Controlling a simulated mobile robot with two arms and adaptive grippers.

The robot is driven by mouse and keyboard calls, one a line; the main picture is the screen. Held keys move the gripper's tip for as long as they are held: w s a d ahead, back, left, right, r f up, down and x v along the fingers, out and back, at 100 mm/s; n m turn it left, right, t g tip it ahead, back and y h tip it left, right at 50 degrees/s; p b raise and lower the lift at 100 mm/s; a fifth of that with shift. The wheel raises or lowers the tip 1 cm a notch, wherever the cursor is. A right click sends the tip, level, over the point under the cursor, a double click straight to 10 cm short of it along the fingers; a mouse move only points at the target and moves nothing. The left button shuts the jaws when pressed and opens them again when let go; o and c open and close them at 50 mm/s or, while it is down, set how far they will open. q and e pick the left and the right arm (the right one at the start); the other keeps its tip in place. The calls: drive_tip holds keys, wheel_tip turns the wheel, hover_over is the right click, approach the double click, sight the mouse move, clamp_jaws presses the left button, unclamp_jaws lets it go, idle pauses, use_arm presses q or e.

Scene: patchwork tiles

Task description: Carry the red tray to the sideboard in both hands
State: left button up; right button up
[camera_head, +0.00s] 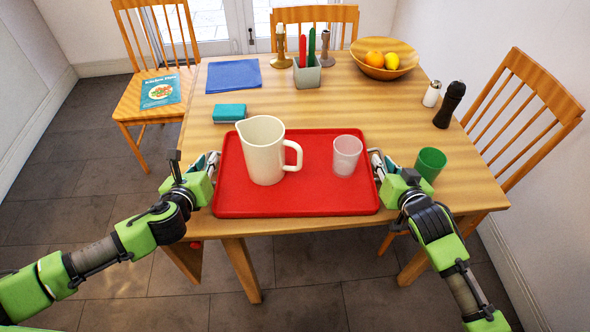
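The red tray (300,200) lies flat on the wooden table near its front edge. A cream pitcher (263,150) stands on the tray left of centre, and a clear frosted cup (346,156) stands on it to the right. My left gripper (208,164) is at the tray's left edge. My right gripper (377,163) is at the tray's right edge. The fingertips are small and partly hidden at both edges, so I cannot tell whether they are closed on the tray. No sideboard shows in this view.
Floor is clear in front.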

use_arm(q)
clamp_jaws()
use_arm(e)
clamp_jaws()
